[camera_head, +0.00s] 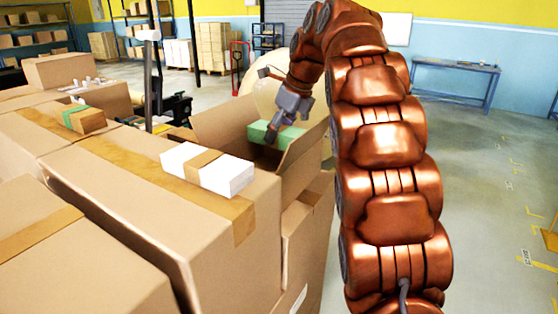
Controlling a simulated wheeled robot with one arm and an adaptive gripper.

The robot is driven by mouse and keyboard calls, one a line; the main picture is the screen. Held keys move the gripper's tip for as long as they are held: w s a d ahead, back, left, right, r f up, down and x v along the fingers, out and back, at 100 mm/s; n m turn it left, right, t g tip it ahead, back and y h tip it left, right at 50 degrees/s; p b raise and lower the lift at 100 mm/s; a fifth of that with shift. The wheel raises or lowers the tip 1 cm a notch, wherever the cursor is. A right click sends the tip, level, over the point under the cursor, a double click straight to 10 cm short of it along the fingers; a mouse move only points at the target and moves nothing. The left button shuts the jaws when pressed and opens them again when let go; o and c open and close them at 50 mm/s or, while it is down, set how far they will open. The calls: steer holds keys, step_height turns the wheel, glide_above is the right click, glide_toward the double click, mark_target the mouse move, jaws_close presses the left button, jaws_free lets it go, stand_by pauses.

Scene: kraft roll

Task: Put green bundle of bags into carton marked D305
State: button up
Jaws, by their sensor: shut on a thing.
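The green bundle of bags (291,134) is at the mouth of an open carton (234,122). My gripper (272,134) is shut on it and reaches down from above, inside the line of the carton's raised flaps. The gripper's fingers and the near flap hide part of the bundle. The carton's floor is hidden, so I cannot tell whether the bundle touches it. No D305 marking can be read on any carton in this view.
A white bundle with a brown band (208,168) lies on a closed taped carton (130,190) in front. My copper-coloured arm fills the right middle. Open floor (490,190) lies to the right.

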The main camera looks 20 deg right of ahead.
mark_target(291, 131)
steer(key=shift+f+p, duration=0.5)
steer(key=shift+f, duration=3.45)
steer(key=o, duration=1.1)
steer(key=shift+f, duration=0.15)
steer(key=shift+b+v, duration=0.95)
steer(key=shift+v, duration=5.15)
steer(key=shift+s, duration=0.1)
